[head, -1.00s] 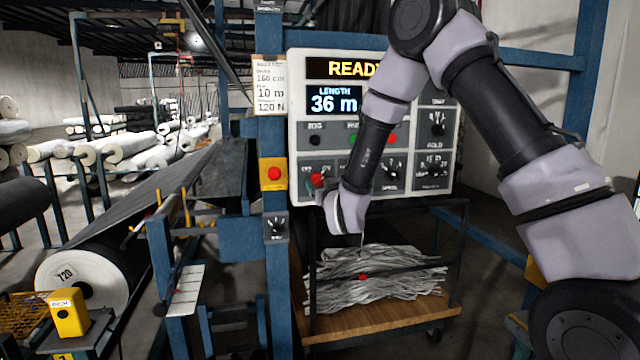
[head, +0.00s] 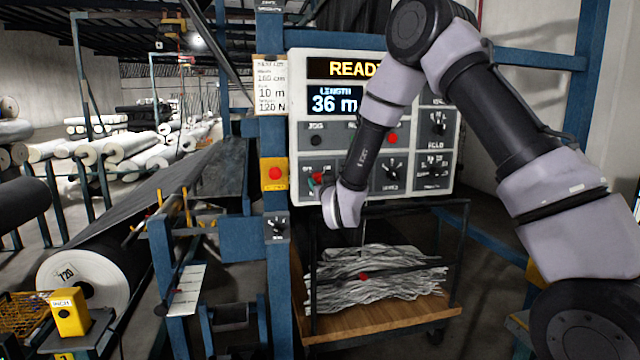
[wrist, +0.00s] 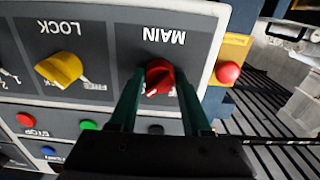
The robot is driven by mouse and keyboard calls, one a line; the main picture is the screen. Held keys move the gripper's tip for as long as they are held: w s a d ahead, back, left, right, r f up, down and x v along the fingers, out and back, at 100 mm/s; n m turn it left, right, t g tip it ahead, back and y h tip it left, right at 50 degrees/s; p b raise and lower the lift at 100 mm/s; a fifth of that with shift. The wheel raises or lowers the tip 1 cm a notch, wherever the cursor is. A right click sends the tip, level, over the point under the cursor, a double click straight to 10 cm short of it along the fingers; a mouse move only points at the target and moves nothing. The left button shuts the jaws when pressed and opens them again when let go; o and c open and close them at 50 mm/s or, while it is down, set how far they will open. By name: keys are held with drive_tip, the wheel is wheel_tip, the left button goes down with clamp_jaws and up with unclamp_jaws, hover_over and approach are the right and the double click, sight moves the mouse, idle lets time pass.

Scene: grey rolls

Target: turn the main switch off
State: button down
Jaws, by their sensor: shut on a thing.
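The main switch is a red rotary knob (wrist: 159,77) under the label MAIN, which reads upside down in the wrist view. My gripper (wrist: 160,84) has its two dark green fingers on either side of this knob and is shut on it. The knob's white pointer mark slants; the position words beside it are mostly hidden by the fingers. In the head view the red knob (head: 318,178) shows at the lower left of the grey control panel (head: 297,150), partly behind my wrist.
A yellow LOCK knob (wrist: 60,69) sits beside the main switch. Red STOP (wrist: 26,119) and green (wrist: 88,125) buttons are close by. A red button on a yellow box (head: 274,174) is left of the panel. A cart (head: 385,327) with grey scraps stands below.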

drive_tip(key=n, duration=1.3)
drive_tip(key=shift+d+n, duration=0.1)
drive_tip(key=shift+n, duration=2.3)
drive_tip(key=shift+c, duration=1.8)
unclamp_jaws()
